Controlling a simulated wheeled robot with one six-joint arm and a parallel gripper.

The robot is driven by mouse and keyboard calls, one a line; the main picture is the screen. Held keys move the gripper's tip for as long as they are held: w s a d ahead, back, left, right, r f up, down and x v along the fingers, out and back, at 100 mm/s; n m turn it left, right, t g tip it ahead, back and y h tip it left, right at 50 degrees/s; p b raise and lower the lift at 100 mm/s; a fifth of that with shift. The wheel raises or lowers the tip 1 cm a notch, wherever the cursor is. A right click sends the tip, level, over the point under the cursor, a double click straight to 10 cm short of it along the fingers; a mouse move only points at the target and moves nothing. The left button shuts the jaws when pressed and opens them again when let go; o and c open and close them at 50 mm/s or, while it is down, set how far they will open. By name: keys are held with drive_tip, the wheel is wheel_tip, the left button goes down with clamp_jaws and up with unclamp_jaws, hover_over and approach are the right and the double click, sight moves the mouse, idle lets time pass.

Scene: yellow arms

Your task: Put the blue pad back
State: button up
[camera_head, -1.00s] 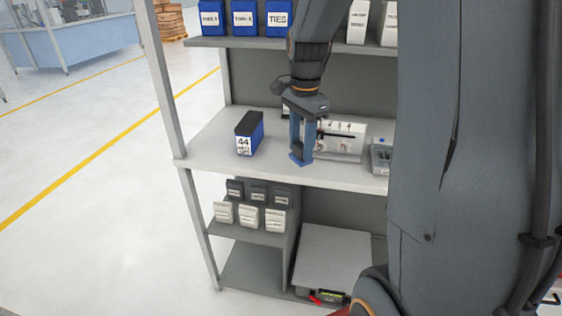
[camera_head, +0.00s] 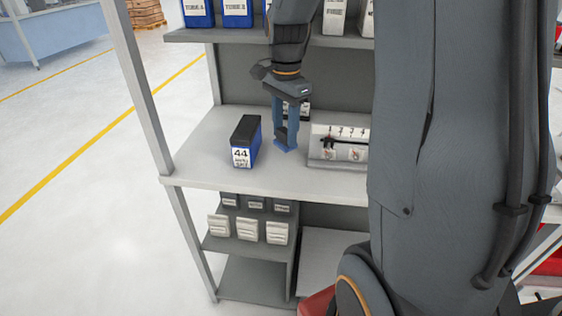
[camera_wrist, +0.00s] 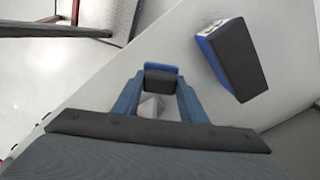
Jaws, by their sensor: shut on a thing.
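My gripper (camera_head: 286,138) is shut on the blue pad (camera_head: 286,148), a small blue piece with a dark block (camera_head: 281,134) on it. In the wrist view the pad (camera_wrist: 162,67) and its dark block (camera_wrist: 160,80) sit between my blue fingertips (camera_wrist: 160,85). My gripper points down over the grey worktop (camera_head: 200,160), with the pad low over it. I cannot tell whether the pad touches the surface. A blue box with a black top and a "44" label (camera_head: 246,142) stands to the left, apart from the pad.
A white holder with small items (camera_head: 338,147) stands to the right of my gripper. Blue boxes (camera_head: 237,12) and white boxes (camera_head: 335,18) stand on the shelf above. Small bins (camera_head: 248,228) sit below. The worktop's front left is clear.

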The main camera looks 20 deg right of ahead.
wheel_tip(320, 180, down, 10)
drive_tip(key=shift+s+d+r+p, duration=0.15)
drive_tip(key=shift+r+p, duration=0.1)
drive_tip(key=shift+p, duration=0.85)
drive_tip(key=o, duration=1.5)
wheel_tip(320, 180, up, 11)
drive_tip(key=b, duration=0.3)
drive_tip(key=shift+f, duration=0.1)
drive_tip(key=shift+r, duration=0.5)
drive_tip(key=s+a+f+n, duration=0.4)
drive_tip(key=s+a+n, duration=0.1)
drive_tip(key=s+n, duration=0.2)
drive_tip(key=s+a+f+n+t, duration=0.1)
drive_tip(key=s+a+f+n, duration=0.4)
drive_tip(key=s+n, duration=0.2)
drive_tip(key=shift+n, duration=0.9)
